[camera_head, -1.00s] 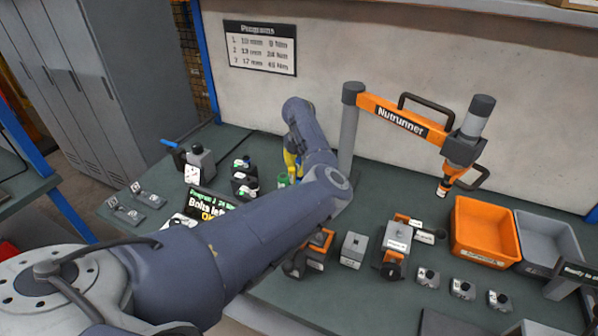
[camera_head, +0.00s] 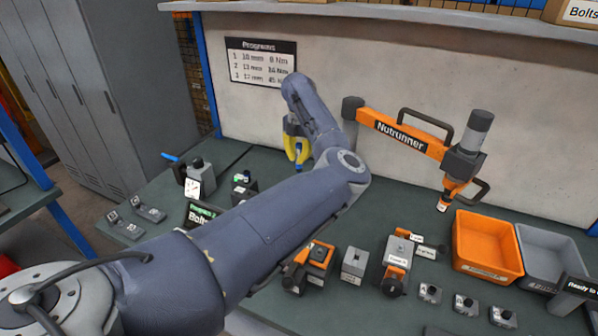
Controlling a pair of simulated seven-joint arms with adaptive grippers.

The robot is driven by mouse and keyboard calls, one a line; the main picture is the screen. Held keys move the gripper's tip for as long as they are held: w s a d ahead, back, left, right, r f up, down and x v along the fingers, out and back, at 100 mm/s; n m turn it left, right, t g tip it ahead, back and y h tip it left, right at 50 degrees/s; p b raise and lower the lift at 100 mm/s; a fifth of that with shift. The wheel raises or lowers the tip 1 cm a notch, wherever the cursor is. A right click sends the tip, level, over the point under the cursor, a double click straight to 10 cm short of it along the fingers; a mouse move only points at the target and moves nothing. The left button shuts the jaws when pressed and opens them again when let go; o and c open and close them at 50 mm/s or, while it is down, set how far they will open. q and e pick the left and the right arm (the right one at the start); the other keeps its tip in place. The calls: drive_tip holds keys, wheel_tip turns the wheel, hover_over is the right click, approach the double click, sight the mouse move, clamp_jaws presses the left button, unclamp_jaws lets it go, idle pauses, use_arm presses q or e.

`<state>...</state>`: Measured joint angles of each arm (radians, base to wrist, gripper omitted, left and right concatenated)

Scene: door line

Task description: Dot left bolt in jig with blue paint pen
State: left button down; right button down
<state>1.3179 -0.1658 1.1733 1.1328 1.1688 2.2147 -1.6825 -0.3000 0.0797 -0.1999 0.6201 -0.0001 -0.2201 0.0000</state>
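My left gripper (camera_head: 298,163), with yellow fingers, hangs in the air above the back of the green bench, in front of the pale wall. An orange and grey fixture (camera_head: 316,262) and a longer grey and orange one (camera_head: 398,262) stand at the bench's middle; I cannot tell which is the jig, and the bolts are too small to make out. A blue stick-like part (camera_head: 171,157) juts from a grey device at the left. My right gripper is out of view.
The orange Nutrunner arm (camera_head: 400,133) hangs over the right side. An orange bin (camera_head: 487,243) and a grey bin (camera_head: 553,257) stand at the right. A small grey block (camera_head: 354,264) and several small grey holders sit in front. My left arm covers the bench's middle left.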

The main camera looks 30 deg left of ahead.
sight(299, 144)
use_arm(q)
wheel_tip(299, 144, up, 7)
drive_tip(key=shift+r, duration=0.45)
drive_tip(key=shift+n, duration=0.4)
drive_tip(key=n, duration=0.2)
drive_tip(key=shift+s+a+r+n, duration=0.1)
drive_tip(key=shift+s+a+n, duration=0.05)
drive_tip(key=shift+s+n, duration=0.15)
drive_tip(key=s+a+r+n, duration=0.5)
drive_tip(key=s+n, duration=0.5)
drive_tip(key=n, duration=0.1)
drive_tip(key=s+a+r+n, duration=0.5)
drive_tip(key=s+a+n, duration=0.1)
drive_tip(key=s+n, duration=0.45)
drive_tip(key=s+d+r+n, duration=0.2)
drive_tip(key=s+r+n, duration=0.1)
drive_tip(key=s+n, duration=0.3)
drive_tip(key=s+d+r+n, duration=0.2)
drive_tip(key=s+r+n, duration=0.1)
drive_tip(key=s+n, duration=0.4)
drive_tip(key=s+d+r+n, duration=0.2)
drive_tip(key=s+n, duration=0.4)
drive_tip(key=s, duration=0.4)
drive_tip(key=shift+s+r, duration=0.3)
drive_tip(key=shift+r, duration=0.1)
